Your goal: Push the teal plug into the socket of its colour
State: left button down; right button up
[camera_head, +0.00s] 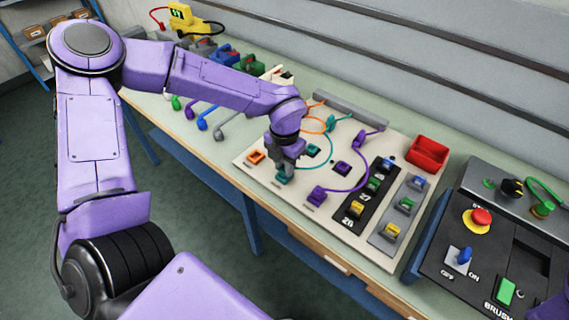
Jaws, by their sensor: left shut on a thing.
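My left gripper (285,164) points down over the left part of the cream panel (265,182). It is shut on the teal plug (284,177), which is low at the panel near its front edge. I cannot tell whether the plug touches the panel. A thin teal cord (331,150) loops behind the gripper. A square teal socket (313,150) shows on the panel, behind and to the right of the gripper, apart from the held plug. My right gripper is not in view.
A purple plug (317,196) and an orange piece (257,156) flank the held plug. A purple socket (342,168) lies behind. Right are a black switch strip (370,190), a grey switch plate (398,214), a red bin (428,153) and a control box (490,245). Tools stand at the back left.

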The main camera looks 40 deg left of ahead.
pick_arm(q)
jog(key=shift+r, duration=0.1)
dwell(0.5)
jog(key=shift+w+r+p, duration=0.15)
jog(key=shift+r+p, duration=0.4)
jog(key=shift+p, duration=0.15)
notch_tip(320, 180, up, 2)
jog(key=shift+r+p, duration=0.25)
jog(key=shift+p, duration=0.9)
jog(key=shift+r+p, duration=0.6)
jog(key=shift+r+p, duration=0.85)
jog(key=shift+p, duration=0.05)
jog(key=shift+f, duration=0.1)
